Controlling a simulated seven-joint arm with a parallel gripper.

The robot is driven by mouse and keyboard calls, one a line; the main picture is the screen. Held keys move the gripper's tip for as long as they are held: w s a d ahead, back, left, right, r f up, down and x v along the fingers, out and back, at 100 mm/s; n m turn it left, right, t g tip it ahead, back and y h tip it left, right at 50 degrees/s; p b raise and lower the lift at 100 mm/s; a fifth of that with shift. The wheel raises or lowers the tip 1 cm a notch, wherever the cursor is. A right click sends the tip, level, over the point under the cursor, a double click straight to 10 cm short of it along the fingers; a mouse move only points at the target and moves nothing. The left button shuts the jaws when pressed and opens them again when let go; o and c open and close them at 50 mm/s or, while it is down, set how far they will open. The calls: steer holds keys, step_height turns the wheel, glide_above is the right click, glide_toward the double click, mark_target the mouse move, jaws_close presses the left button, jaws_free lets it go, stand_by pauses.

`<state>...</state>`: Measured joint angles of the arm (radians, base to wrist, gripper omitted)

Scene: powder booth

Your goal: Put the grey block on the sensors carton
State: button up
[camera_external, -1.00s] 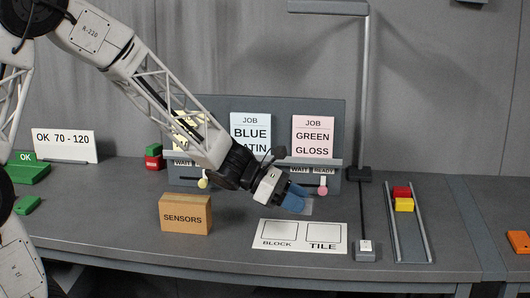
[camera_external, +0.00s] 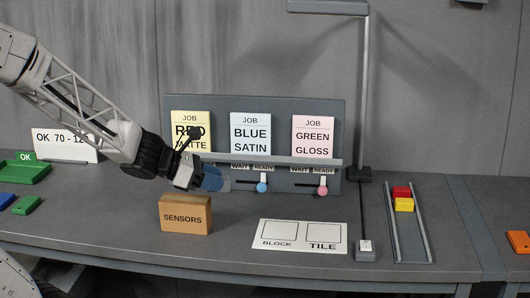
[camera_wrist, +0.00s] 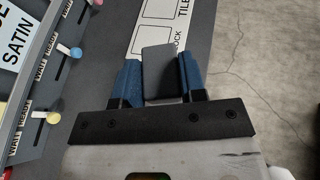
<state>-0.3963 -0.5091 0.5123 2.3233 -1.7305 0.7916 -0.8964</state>
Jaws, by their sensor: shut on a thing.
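My gripper (camera_external: 212,180) is shut on the grey block (camera_wrist: 162,72). The wrist view shows the block between my two blue fingers (camera_wrist: 160,80). In the external view the block is hard to make out against the grey board behind it. The sensors carton (camera_external: 186,214) is a brown box labelled SENSORS, standing on the bench. My gripper is in the air above the carton's level, around its right end in the picture. The block and the carton look apart, but their depth relation is hard to tell. The carton does not show in the wrist view.
A white card (camera_external: 299,247) with empty BLOCK and TILE squares lies to the right. Behind stands a job board (camera_external: 272,127) with sliders. A rail track (camera_external: 420,235) holds red and yellow blocks. Green pieces (camera_external: 25,172) lie at left. A lamp post (camera_external: 363,100) rises at back.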

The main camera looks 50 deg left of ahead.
steer(key=s+a+f+n+t+y, duration=0.1)
steer(key=s+a+n+y, duration=0.1)
steer(key=s, duration=0.6)
steer(key=s+a+n+y, duration=0.3)
steer(key=s+a+y, duration=0.1)
steer(key=s, duration=0.5)
steer(key=shift+s+a+f+n+t, duration=0.25)
steer(key=shift+a+f+n+t, duration=0.05)
steer(key=shift+f+t, duration=0.1)
steer(key=shift+w, duration=0.1)
glide_above(180, 200)
steer(key=shift+f, duration=0.75)
steer(key=shift+f, duration=1.7)
steer(key=shift+f, duration=0.2)
